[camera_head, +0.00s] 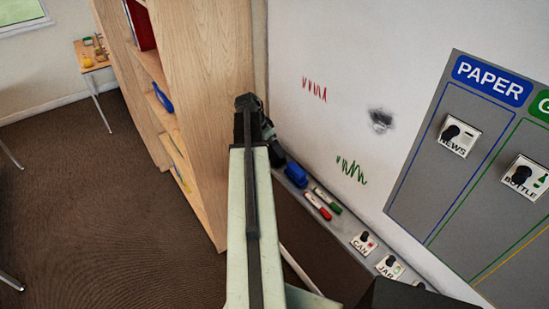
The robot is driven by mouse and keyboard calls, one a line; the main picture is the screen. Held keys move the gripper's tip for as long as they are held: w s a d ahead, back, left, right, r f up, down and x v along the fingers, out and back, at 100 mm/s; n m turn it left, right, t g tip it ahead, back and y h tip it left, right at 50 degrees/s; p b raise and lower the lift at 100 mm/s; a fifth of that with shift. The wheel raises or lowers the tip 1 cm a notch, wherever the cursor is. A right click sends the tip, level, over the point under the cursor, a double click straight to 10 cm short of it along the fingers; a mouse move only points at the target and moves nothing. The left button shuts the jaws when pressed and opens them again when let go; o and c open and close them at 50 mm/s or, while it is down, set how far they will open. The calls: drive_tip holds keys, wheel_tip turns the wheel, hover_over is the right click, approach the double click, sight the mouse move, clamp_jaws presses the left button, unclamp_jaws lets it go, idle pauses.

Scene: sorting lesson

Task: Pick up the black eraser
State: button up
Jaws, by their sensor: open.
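A dark block that looks like the black eraser (278,157) sits at the far left end of the whiteboard's tray (345,236), partly hidden behind my arm. My gripper (268,131) is at the far end of my pale green arm, just above and to the left of the dark block. It is open. The fingertips are small and dark, and I cannot tell whether they touch the block.
A blue block (296,175) lies beside the dark one, then a red marker (318,206) and a green marker (327,201). Picture cards (363,243) stand farther along. A wooden shelf (210,110) rises close to the arm's left. The whiteboard (345,60) stands behind.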

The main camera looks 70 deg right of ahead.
sight(274, 152)
drive_tip(key=b+x, duration=0.5)
drive_tip(key=shift+a+f, duration=0.15)
drive_tip(key=shift+f, duration=0.1)
drive_tip(key=shift+r, duration=0.2)
drive_tip(key=c, duration=1.2)
wheel_tip(274, 152, up, 10)
drive_tip(key=p, duration=1)
drive_tip(key=shift+r+p, duration=0.1)
drive_tip(key=shift+p, duration=0.2)
drive_tip(key=shift+c, duration=0.2)
wheel_tip(274, 152, down, 9)
drive_tip(key=b, duration=0.8)
drive_tip(key=shift+r+b, duration=0.1)
drive_tip(key=shift+b, duration=0.3)
drive_tip(key=shift+r, duration=0.25)
